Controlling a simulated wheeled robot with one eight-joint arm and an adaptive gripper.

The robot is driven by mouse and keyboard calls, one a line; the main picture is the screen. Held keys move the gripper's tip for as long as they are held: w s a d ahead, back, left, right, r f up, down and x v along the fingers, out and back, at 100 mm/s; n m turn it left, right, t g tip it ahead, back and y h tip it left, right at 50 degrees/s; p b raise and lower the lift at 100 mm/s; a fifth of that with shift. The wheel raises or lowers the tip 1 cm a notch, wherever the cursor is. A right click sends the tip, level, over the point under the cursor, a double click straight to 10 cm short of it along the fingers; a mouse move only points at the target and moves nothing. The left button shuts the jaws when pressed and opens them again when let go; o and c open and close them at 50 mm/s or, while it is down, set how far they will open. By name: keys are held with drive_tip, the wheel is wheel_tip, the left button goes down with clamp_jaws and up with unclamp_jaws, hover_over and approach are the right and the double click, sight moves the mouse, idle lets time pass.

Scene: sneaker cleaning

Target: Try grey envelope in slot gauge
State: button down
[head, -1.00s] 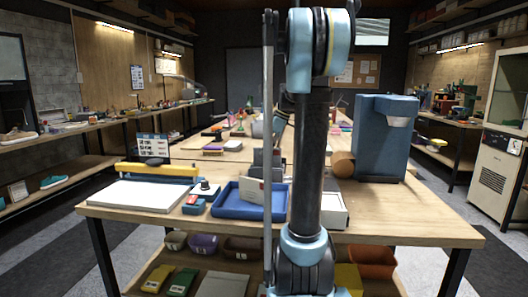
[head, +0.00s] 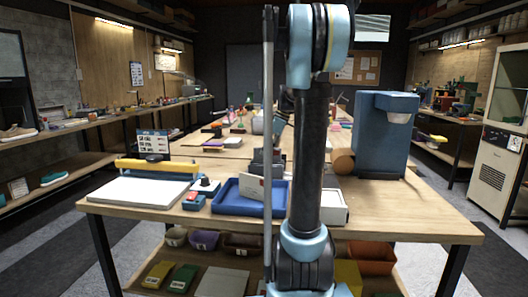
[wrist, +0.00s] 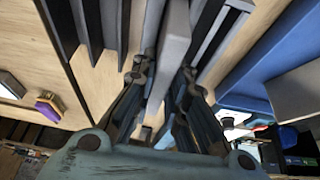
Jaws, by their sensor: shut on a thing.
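In the wrist view my gripper (wrist: 163,78) is shut on a flat grey piece, the grey envelope (wrist: 174,45), which stands on edge between the fingers. Grey plates with dark slots, apparently the slot gauge (wrist: 113,22), lie on both sides of the fingers. I cannot tell how deep the envelope sits in a slot. In the head view my own arm hides the gripper and most of the gauge; a dark grey part (head: 264,158) shows just left of the arm, behind the blue tray.
The blue tray (head: 228,208) holds a pale upright envelope (head: 254,187). A white board with a yellow bar (head: 155,170) lies to the left. A small red and blue item (head: 194,201) is beside the tray. A tall blue machine (head: 384,140) stands right. The front right tabletop is clear.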

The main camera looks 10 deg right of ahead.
drive_tip(key=shift+f, duration=0.75)
drive_tip(key=c, duration=1.5)
unclamp_jaws()
